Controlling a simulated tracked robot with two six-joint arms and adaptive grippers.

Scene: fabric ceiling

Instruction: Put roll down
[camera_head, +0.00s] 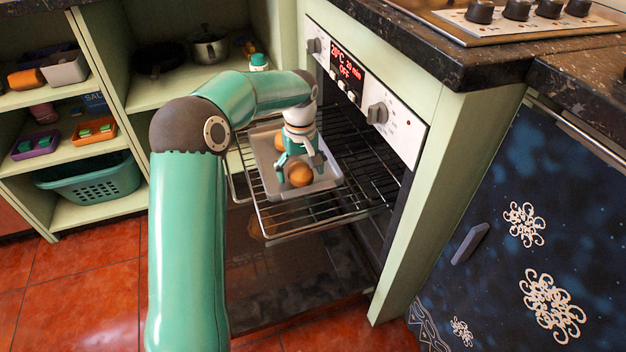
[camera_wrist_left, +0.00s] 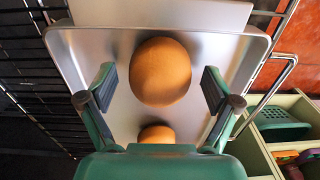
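A round brown roll (camera_head: 300,176) is at the near end of a grey metal tray (camera_head: 325,184). A second roll (camera_head: 280,142) is farther back, partly hidden by my left gripper. The tray rests on a wire oven rack that is pulled out. My left gripper (camera_head: 300,172) points down over the tray. In the left wrist view, its two fingers (camera_wrist_left: 158,88) are spread, with visible gaps on both sides of the larger roll (camera_wrist_left: 160,72). The smaller-looking roll (camera_wrist_left: 157,133) is partly hidden by the gripper body. My right gripper is out of view.
The wire rack (camera_head: 350,150) sticks out of the oven beneath its control panel (camera_head: 365,95). A dark countertop (camera_head: 440,60) overhangs at right. Open shelves at left hold a teal basket (camera_head: 92,180), small bins and a pot (camera_head: 207,47). Red tiled floor lies below.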

